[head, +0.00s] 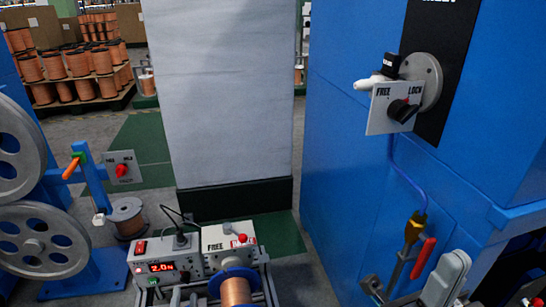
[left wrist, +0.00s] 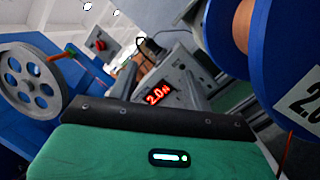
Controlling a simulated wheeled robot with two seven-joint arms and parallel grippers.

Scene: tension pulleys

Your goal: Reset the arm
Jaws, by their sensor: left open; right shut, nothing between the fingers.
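In the head view a blue lever arm (head: 95,178) with an orange handle (head: 70,168) stands beside two grey pulley wheels (head: 22,150). A small copper spool (head: 128,218) is near its foot. In the head view, grey jaw-like parts at the lower right, which look like my right gripper (head: 374,286), appear shut and empty, below the red-handled tool (head: 414,245).
A tension box (head: 155,267) with a red 2.0 N readout stands at the bottom centre, beside a FREE switch plate (head: 228,240). A FREE/LOCK plate (head: 395,106) with a black knob is on the blue cabinet (head: 345,130). A grey pillar (head: 222,95) stands behind.

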